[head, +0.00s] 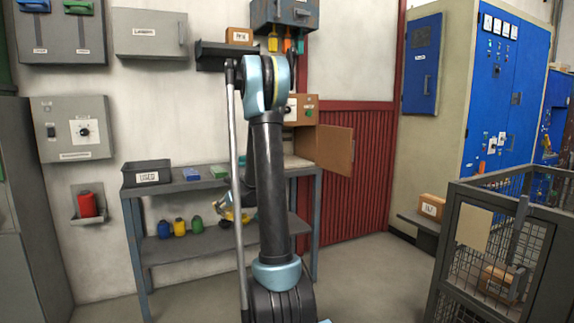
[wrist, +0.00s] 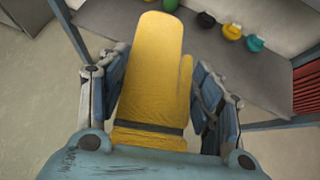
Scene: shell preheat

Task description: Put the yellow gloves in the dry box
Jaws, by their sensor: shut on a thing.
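The yellow gloves (wrist: 152,75) show in the wrist view as one mitten-shaped piece with a dark band near the cuff. My gripper (wrist: 155,98) is shut on them, with one finger on each side. In the head view, the gloves (head: 228,214) show small beside my arm, in front of the bench's lower shelf; the arm partly hides the gripper there. A tan box (head: 304,97) with a dial, a green button and an open brown door (head: 335,150) sits behind my arm. I cannot tell which container is the dry box, as most labels are unreadable.
A workbench (head: 215,182) holds a dark labelled tray (head: 146,174) and small blue (head: 192,174) and green (head: 219,171) items. Several coloured pots (head: 180,227) stand on its lower shelf (head: 200,248). A wire cage (head: 500,245) stands at right. Floor between bench and cage is clear.

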